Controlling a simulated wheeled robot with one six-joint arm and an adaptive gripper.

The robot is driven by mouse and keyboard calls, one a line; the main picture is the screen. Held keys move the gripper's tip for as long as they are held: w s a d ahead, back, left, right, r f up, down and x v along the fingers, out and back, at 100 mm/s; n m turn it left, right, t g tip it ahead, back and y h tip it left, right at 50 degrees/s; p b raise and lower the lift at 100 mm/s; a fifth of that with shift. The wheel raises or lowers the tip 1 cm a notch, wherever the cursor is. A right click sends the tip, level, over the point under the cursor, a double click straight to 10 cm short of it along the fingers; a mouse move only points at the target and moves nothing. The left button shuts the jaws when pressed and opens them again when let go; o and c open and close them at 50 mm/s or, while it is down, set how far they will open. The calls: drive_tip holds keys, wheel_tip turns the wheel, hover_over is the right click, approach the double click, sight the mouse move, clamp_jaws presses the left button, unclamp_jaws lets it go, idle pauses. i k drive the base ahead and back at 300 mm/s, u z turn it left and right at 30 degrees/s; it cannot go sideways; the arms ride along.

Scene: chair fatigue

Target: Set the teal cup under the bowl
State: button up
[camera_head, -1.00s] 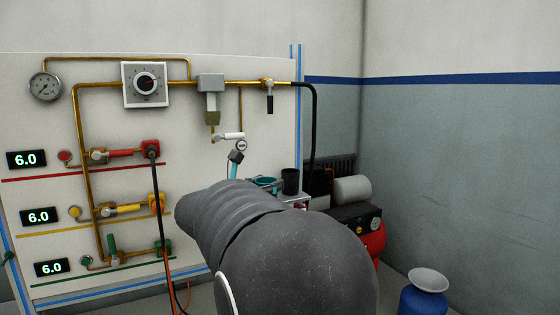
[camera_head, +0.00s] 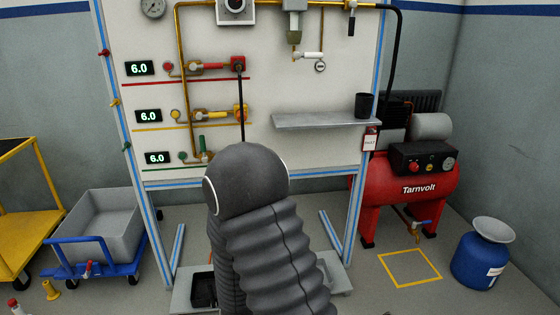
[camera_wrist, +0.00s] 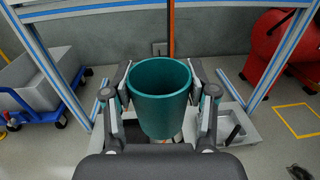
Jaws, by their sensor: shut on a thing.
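The teal cup (camera_wrist: 160,104) stands upright between the fingers of my gripper (camera_wrist: 163,92) in the wrist view, its open mouth facing up and its inside looking empty. The fingers are shut on it from both sides. In the head view my own arm hides the gripper and cup. The bowl (camera_head: 294,37) is the olive-brown lower part of the grey filter unit on the panel's upper pipe. It hangs high above the shelf, with a small brass fitting below it.
A grey shelf (camera_head: 315,120) juts from the panel with a black cup (camera_head: 363,104) at its right end. A red compressor (camera_head: 410,190) stands right of the panel, a blue container (camera_head: 482,254) farther right. A trolley with a grey tub (camera_head: 106,225) stands left.

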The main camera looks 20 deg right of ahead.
sight(292, 117)
drive_tip(key=k, duration=0.5)
drive_tip(key=z, duration=1.7)
drive_tip(key=i, duration=1.3)
drive_tip(key=u, duration=2.35)
